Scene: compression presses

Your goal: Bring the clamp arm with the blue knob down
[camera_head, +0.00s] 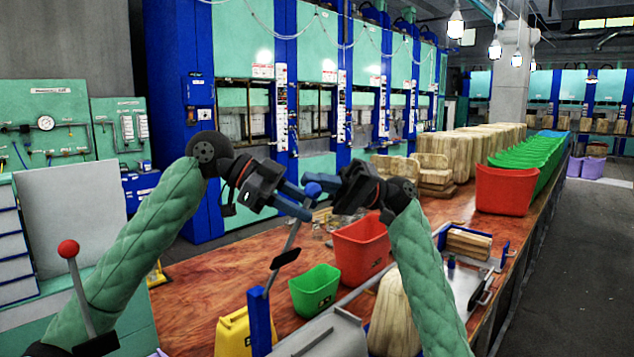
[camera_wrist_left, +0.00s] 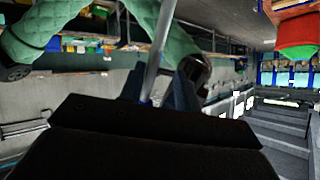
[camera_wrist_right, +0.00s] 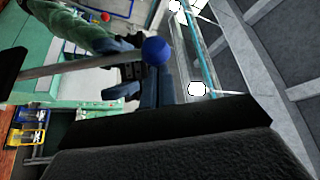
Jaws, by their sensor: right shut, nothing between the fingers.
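The clamp arm (camera_head: 296,234) is a thin grey rod rising steeply from a blue post (camera_head: 259,318), with a blue knob (camera_head: 313,189) on its top end. My left gripper (camera_head: 308,202) is open at the knob end; in the left wrist view the rod (camera_wrist_left: 160,45) runs between its blue fingers (camera_wrist_left: 158,92). My right gripper (camera_head: 326,184) is shut and empty, close beside the knob. In the right wrist view the blue knob (camera_wrist_right: 156,51) is just in front of the shut fingers (camera_wrist_right: 158,88). I cannot tell whether either gripper touches it.
A second lever with a red knob (camera_head: 68,249) stands at the left. A red bin (camera_head: 361,250), a green bin (camera_head: 315,291) and a yellow bin (camera_head: 233,333) are on the table near the post. Pale blocks (camera_head: 395,315) stand at the front right.

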